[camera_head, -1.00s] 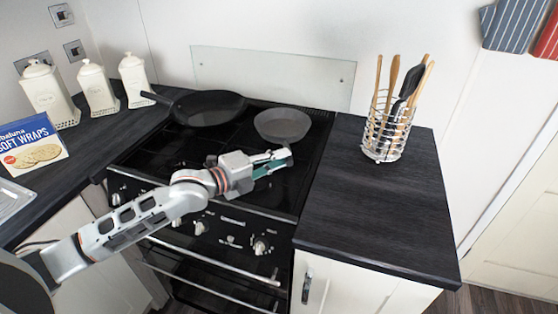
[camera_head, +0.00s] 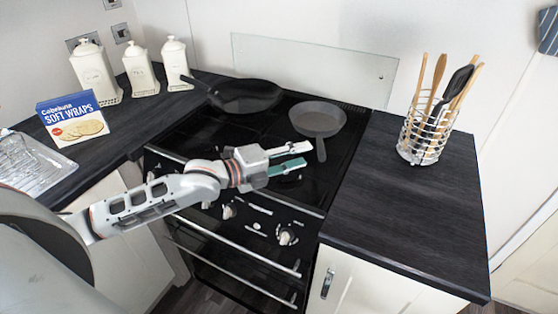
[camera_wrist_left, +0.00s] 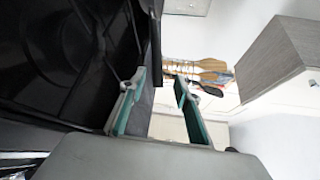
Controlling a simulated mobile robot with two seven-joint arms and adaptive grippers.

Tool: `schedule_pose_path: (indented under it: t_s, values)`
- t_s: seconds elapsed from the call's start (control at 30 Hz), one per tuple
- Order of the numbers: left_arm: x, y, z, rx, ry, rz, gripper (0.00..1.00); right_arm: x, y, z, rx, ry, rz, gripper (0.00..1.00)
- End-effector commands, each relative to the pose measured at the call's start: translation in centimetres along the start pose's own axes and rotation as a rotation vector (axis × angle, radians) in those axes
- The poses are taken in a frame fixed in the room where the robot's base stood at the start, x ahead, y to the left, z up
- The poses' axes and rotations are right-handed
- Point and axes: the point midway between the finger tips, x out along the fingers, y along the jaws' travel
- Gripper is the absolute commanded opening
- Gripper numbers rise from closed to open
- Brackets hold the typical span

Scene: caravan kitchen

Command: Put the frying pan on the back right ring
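A grey frying pan (camera_head: 317,118) rests at the back right of the black hob (camera_head: 218,133), over the back right ring, which it hides. Its handle (camera_head: 321,149) points toward the front. A larger black pan (camera_head: 248,95) sits at the back left, its handle pointing left. My left gripper (camera_head: 306,156) is open, with its fingertips just left of and close to the grey pan's handle; nothing is clearly held. The left wrist view shows its two green-lined fingers (camera_wrist_left: 160,110) spread apart. My right gripper is not in view.
A wire utensil holder (camera_head: 418,140) stands on the dark right worktop (camera_head: 405,210), whose front is clear. Several cream canisters (camera_head: 140,72) and a soft wraps box (camera_head: 73,118) stand on the left. A glass splashback (camera_head: 310,68) rises behind the hob.

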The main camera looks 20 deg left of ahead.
Motion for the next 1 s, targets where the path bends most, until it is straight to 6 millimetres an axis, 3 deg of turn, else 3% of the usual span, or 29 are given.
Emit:
schedule_pose_path:
  t_s: [0.2,0.4,1.0]
  values:
    - [-4.3,0.2,-0.1,0.0,0.002,0.004,0.32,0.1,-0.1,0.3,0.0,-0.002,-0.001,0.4]
    - [-6.5,0.2,-0.1,-0.001,0.001,0.002,0.32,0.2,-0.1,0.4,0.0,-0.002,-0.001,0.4]
    - [-7.6,0.0,-0.1,-0.001,0.001,-0.001,0.32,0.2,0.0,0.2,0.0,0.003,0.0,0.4]
